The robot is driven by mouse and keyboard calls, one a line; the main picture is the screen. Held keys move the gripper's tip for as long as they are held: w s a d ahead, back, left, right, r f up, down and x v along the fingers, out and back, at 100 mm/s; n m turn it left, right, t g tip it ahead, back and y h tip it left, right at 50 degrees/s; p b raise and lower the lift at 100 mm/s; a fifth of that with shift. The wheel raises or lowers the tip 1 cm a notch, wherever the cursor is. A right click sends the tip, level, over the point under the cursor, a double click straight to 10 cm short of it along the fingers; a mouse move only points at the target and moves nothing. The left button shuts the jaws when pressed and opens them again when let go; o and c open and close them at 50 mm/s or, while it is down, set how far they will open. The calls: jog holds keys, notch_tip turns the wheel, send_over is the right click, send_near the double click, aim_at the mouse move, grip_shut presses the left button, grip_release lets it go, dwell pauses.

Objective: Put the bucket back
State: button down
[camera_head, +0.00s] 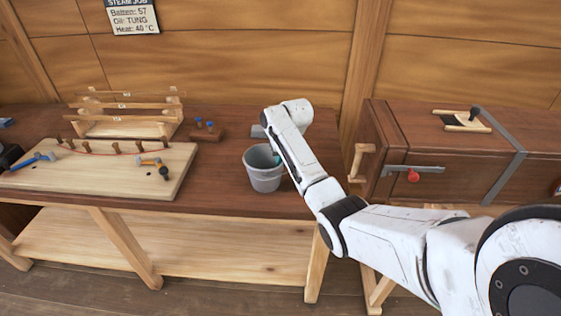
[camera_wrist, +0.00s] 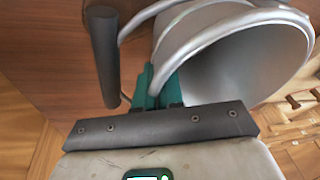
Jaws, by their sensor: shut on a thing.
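The grey metal bucket (camera_head: 264,179) is upright at the right end of the dark wooden workbench, near its front edge. I cannot tell whether it rests on the top or hangs just above it. My gripper (camera_head: 278,160) is shut on the bucket's right side at the rim, mostly hidden by my arm. In the wrist view the teal fingers (camera_wrist: 158,88) of my gripper meet the rim of the bucket (camera_wrist: 245,60), and the bucket's inside looks empty.
A pale board (camera_head: 110,180) with a hammer and pegs lies on the bench's left, with a wooden rack (camera_head: 125,118) behind. A steam box (camera_head: 400,150) with a red-knobbed latch stands right, across a gap. A lower shelf (camera_head: 200,245) is clear.

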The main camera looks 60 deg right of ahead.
jog(key=shift+f, duration=0.1)
jog(key=c, duration=1.3)
grip_release()
jog(key=shift+o, duration=0.2)
